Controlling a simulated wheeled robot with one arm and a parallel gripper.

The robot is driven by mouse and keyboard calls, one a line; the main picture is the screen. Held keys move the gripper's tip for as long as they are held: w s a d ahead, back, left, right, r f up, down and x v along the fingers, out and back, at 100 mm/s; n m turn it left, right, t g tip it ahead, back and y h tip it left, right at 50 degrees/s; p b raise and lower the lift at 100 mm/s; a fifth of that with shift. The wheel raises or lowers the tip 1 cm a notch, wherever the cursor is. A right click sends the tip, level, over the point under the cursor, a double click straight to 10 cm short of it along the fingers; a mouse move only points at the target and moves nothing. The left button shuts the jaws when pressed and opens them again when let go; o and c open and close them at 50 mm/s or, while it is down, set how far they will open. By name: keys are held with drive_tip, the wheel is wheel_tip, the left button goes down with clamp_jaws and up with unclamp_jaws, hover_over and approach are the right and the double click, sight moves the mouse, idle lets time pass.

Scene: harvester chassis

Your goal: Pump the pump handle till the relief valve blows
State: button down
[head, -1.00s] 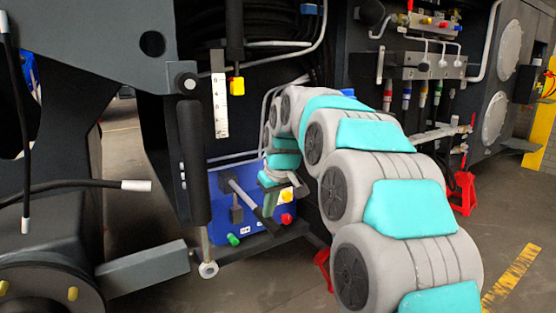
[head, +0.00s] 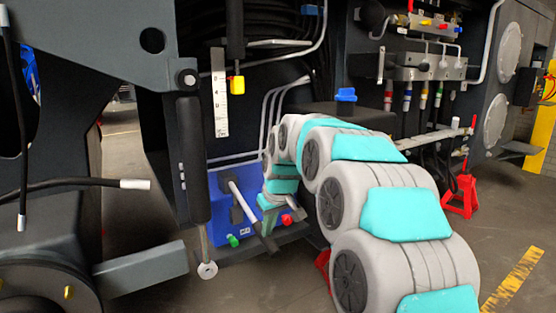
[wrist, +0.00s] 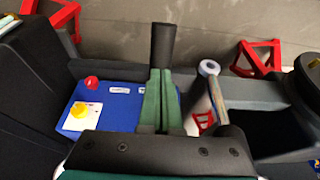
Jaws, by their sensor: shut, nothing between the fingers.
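The pump handle (head: 243,208) is a grey lever with a black grip, angled down to the right in front of the blue pump unit (head: 222,212). In the wrist view the black grip (wrist: 163,45) sticks out past the fingertips. My gripper (head: 269,212) is shut, with green fingers side by side; in the wrist view the gripper (wrist: 159,78) overlaps the grip. It looks close on or against the handle; contact is unclear. A red knob (head: 287,219) and a green fitting (head: 233,241) show on the unit. The wrist view shows a yellow knob (wrist: 80,109). I cannot tell which part is the relief valve.
A rod with an eye end (head: 207,269) hangs left of the pump unit. A black cylinder (head: 192,160) stands above it. A red jack stand (head: 461,193) stands to the right. The floor at the lower right is open.

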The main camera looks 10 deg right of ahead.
wheel_tip(320, 180, up, 12)
drive_tip(key=s+p, duration=0.1)
drive_tip(key=p, duration=0.4)
drive_tip(key=shift+s+d, duration=0.15)
drive_tip(key=shift+d, duration=0.05)
drive_tip(key=shift+w+a+f+b, duration=0.15)
drive_tip(key=shift+f+b, duration=0.75)
drive_tip(key=shift+f, duration=1.35)
drive_tip(key=shift+w+f+b, duration=0.15)
drive_tip(key=shift+f+b, duration=0.7)
drive_tip(key=shift+f, duration=1.35)
wheel_tip(320, 180, up, 12)
drive_tip(key=p, duration=0.5)
drive_tip(key=shift+f, duration=0.2)
